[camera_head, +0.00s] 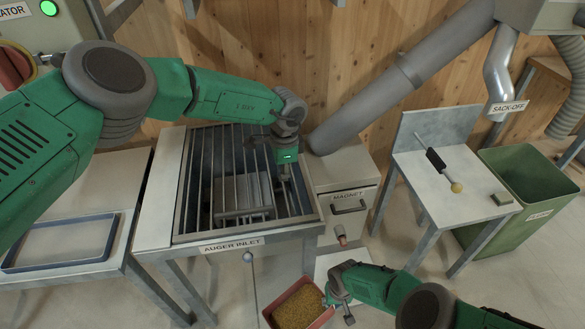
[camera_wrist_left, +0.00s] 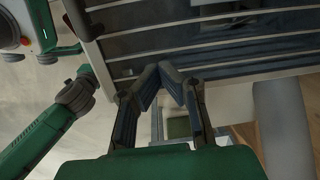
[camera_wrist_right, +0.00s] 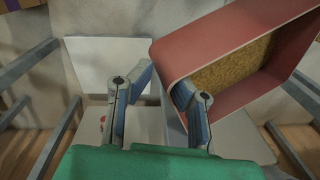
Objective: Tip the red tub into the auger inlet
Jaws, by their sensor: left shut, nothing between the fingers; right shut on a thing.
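The red tub (camera_head: 274,318), holding yellow-brown grain (camera_head: 297,308), is low in front of the auger inlet in the head view. My right gripper (camera_head: 335,296) is shut on the tub's wall. In the right wrist view the red tub (camera_wrist_right: 225,52) fills the upper right, with one finger of the right gripper (camera_wrist_right: 165,80) overlapping its near edge. The auger inlet (camera_head: 184,238) is a metal box with a barred grate, left of centre. My left gripper (camera_head: 289,178) is shut and empty above the grate's right side; its fingertips (camera_wrist_left: 172,68) meet in the left wrist view.
A magnet cabinet (camera_head: 348,190) stands right of the inlet. A white table (camera_head: 440,195) with a dark-handled tool and a small block stands farther right, beside a green bin (camera_head: 535,180). A blue-rimmed tray (camera_head: 65,242) lies on the left bench. A ball-topped lever (camera_head: 249,258) stands before the inlet.

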